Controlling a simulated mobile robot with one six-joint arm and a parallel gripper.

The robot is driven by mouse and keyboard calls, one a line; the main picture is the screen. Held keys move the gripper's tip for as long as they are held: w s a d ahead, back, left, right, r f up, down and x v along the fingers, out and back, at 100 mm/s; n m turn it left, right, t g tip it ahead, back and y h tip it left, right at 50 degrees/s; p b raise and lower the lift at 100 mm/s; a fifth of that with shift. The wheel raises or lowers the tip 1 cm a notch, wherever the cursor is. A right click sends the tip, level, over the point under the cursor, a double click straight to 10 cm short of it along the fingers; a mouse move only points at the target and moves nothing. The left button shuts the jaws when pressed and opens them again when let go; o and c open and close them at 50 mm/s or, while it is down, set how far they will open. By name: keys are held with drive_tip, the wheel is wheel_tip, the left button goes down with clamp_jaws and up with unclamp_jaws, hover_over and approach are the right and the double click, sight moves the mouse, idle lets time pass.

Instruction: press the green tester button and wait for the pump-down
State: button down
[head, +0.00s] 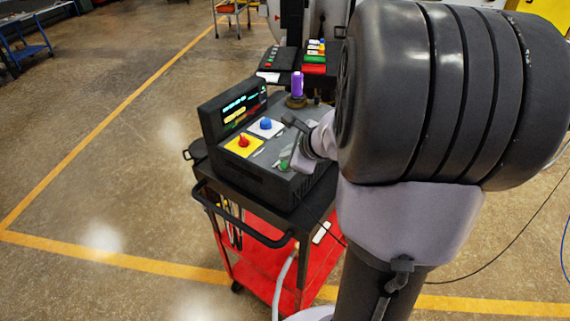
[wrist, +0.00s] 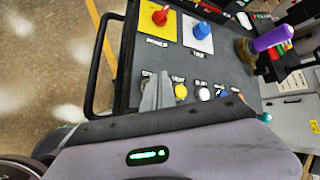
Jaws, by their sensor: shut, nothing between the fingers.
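The tester (head: 262,183) is a dark box with a raised screen, standing on a cart. A green button (head: 284,164) shows low on its sloped panel in the head view, partly covered by my gripper. My gripper (head: 293,160) is shut and empty, its fingertips at the green button; I cannot tell whether they touch it. In the wrist view my gripper (wrist: 157,78) points at the left end of a row of small buttons, and the green button is hidden there. A yellow button (wrist: 181,91) and a white button (wrist: 203,94) sit just right of the fingers.
A red knob (head: 243,141) on a yellow plate and a blue knob (head: 266,124) on a white plate sit higher on the panel. A purple cylinder (head: 297,84) stands behind. The lit screen (head: 240,105) shows coloured lines. The cart has a black handle (head: 240,226).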

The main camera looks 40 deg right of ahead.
drive_tip(key=shift+f, duration=0.2)
idle(0.6)
drive_tip(key=shift+f+b, duration=0.25)
drive_tip(key=shift+b, duration=0.3)
drive_tip(key=shift+f+b, duration=0.4)
idle(0.3)
drive_tip(key=shift+r, duration=0.1)
drive_tip(key=shift+r+p, duration=0.65)
drive_tip(key=shift+r, duration=0.1)
wheel_tip(320, 180, up, 5)
drive_tip(key=p, duration=0.4)
drive_tip(key=shift+r, duration=0.1)
